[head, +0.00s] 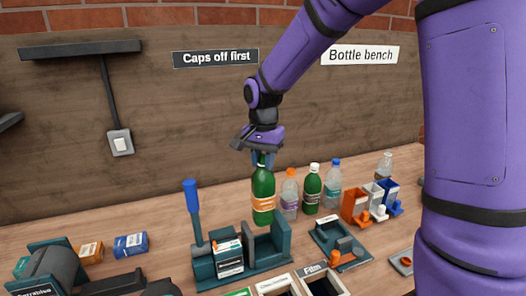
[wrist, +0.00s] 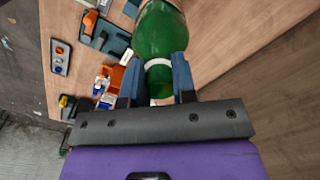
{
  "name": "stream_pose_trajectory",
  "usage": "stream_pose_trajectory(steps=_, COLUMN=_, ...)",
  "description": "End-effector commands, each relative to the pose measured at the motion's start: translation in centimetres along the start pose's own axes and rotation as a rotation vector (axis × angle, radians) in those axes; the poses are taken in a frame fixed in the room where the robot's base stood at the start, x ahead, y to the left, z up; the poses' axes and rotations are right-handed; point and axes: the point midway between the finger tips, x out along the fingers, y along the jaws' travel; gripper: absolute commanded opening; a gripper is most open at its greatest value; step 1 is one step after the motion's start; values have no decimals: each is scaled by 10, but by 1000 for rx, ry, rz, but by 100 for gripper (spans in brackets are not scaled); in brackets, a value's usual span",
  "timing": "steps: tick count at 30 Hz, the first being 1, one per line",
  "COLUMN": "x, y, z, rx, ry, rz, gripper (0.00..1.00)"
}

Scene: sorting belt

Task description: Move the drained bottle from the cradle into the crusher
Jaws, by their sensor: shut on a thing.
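A green bottle with an orange label (head: 263,190) hangs upright from my gripper (head: 263,156). In the wrist view my gripper (wrist: 158,82) has its blue fingers shut around the neck of the green bottle (wrist: 162,38), near a white ring. A dark rounded holder (head: 50,268), possibly the cradle, is cut off at bottom left.
Several bottles, including an orange-capped one (head: 289,193) and another green one (head: 312,190), stand close behind to the right. Orange, white and blue bins (head: 355,205) are farther right. A bin marked Film (head: 322,280) is in front. Blue (head: 131,245) and orange boxes lie left.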

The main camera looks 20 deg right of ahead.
Motion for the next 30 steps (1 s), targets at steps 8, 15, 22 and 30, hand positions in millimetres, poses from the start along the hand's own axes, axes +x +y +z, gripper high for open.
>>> stream_pose_trajectory(steps=8, x=29, y=0, z=0, rx=-1, ry=-1, rz=3, gripper=0)
stream_pose_trajectory(steps=15, x=54, y=0, z=1, rx=-2, ry=-2, rz=3, gripper=0)
stream_pose_trajectory(steps=22, x=78, y=1, z=0, rx=-1, ry=-2, rz=3, gripper=0)
stream_pose_trajectory(steps=30, x=105, y=0, z=0, rx=-1, ry=-1, rz=2, gripper=0)
